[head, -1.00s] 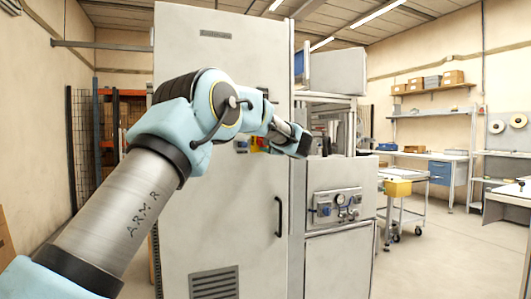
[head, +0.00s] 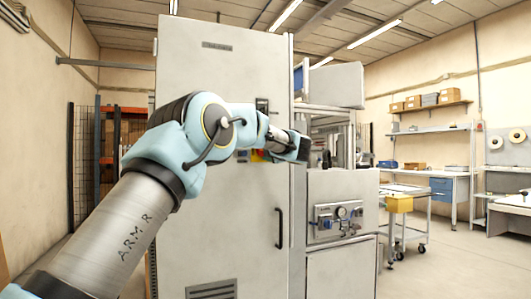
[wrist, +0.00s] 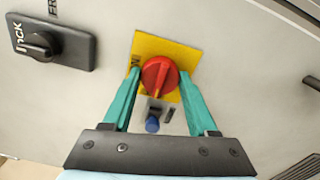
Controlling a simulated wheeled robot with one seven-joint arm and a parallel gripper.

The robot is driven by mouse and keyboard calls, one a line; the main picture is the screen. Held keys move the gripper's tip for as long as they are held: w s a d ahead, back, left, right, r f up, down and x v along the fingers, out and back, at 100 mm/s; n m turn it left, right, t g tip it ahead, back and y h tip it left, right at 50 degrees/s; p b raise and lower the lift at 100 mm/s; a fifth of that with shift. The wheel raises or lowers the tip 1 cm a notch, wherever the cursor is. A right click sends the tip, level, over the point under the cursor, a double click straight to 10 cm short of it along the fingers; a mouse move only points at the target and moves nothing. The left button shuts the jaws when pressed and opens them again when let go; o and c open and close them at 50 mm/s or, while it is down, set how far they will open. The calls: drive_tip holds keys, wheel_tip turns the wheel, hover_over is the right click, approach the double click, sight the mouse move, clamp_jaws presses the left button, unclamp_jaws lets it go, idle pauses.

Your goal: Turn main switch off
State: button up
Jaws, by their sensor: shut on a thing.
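The main switch is a red rotary knob (wrist: 160,76) on a yellow plate (wrist: 188,52), on the front of the tall grey cabinet (head: 215,220). In the wrist view, my gripper (wrist: 160,78) has its two teal fingers on either side of the knob, shut on it. The knob's ridge runs roughly up and down in that picture, slightly tilted. Lettering on the plate is partly hidden by the left finger. In the head view, a little of the yellow plate (head: 257,156) shows below my arm; my wrist hides most of the switch.
A black lock-type switch (wrist: 42,46) sits left of the knob, and a blue button (wrist: 152,124) lies just below it. A cabinet handle (head: 279,228) is lower on the door. A gauge panel (head: 338,220) stands to the right. The floor farther right is open around a trolley (head: 405,228).

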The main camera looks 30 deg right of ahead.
drive_tip(key=o, duration=1.4)
drive_tip(key=s+b, duration=0.1)
drive_tip(key=s, duration=0.2)
drive_tip(key=s+a, duration=0.1)
drive_tip(key=s, duration=0.3)
drive_tip(key=s+b, duration=0.1)
drive_tip(key=s, duration=0.2)
drive_tip(key=shift+s+a+b, duration=0.15)
drive_tip(key=shift+s+b, duration=0.2)
